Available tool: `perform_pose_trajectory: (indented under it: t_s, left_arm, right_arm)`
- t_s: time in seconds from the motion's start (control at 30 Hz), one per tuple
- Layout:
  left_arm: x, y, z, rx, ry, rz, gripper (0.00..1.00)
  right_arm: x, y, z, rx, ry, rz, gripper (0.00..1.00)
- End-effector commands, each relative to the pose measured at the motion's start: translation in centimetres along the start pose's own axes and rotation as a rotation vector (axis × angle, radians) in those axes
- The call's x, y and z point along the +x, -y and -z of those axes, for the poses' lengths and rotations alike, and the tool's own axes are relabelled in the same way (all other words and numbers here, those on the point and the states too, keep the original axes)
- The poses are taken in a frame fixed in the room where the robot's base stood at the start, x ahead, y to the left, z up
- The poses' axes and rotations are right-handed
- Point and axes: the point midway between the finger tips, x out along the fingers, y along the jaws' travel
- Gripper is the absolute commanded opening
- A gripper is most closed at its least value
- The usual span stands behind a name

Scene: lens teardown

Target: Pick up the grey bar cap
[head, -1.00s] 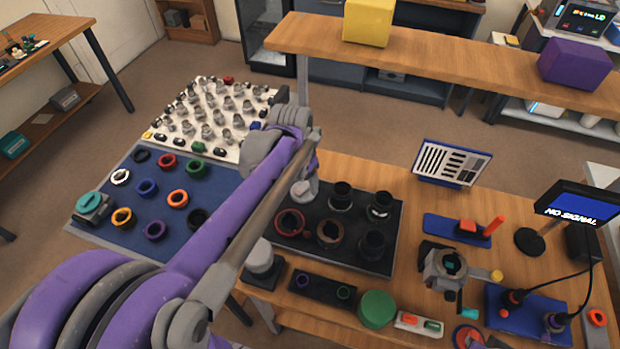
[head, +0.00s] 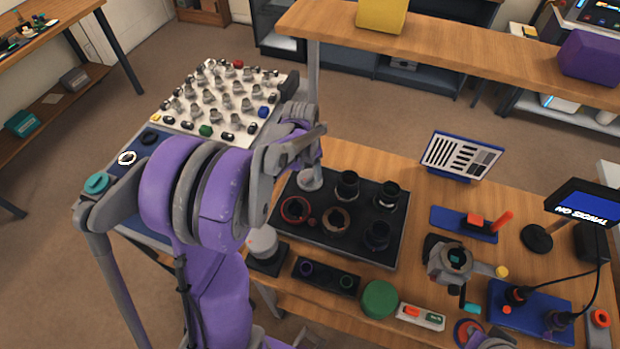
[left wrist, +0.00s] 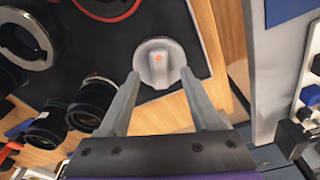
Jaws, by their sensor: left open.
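The grey bar cap (left wrist: 158,52) is a round pale-grey disc with a raised bar across it and a red dot. It lies at the edge of the black tray (left wrist: 115,42). In the head view the cap (head: 310,180) shows at the tray's upper left corner, partly behind my arm. My left gripper (left wrist: 159,76) is open, with its two fingertips near the cap's lower left and lower right. The cap appears between and just beyond the tips. I cannot tell whether they touch it. My right gripper is not clearly in view.
Several lens rings and barrels stand on the tray, close by; one dark barrel (left wrist: 92,104) is left of my left finger. A pale cylinder (head: 263,243) stands near the table's left edge. A green disc (head: 379,299) lies at the front. A white board (head: 215,105) holds several small parts.

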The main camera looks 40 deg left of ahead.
Motion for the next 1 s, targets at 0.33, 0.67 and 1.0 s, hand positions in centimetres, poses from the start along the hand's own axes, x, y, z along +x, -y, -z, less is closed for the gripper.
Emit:
perform_pose_trajectory:
  t_s: [0.33,0.67,1.0]
  left_arm:
    - [1.54,-0.03,-0.04,0.0,0.0,0.0,0.65]
    - [1.51,-0.04,-0.04,0.0,0.0,0.0,0.13]
    - [1.5,-0.04,-0.05,0.0,0.0,0.0,0.0]
  right_arm:
    - [0.09,0.0,-0.1,0.0,0.001,0.0,0.0]
    - [0.09,0.0,-0.1,0.0,0.001,0.0,0.0]
    - [0.09,0.0,-0.1,0.0,0.001,0.0,0.0]
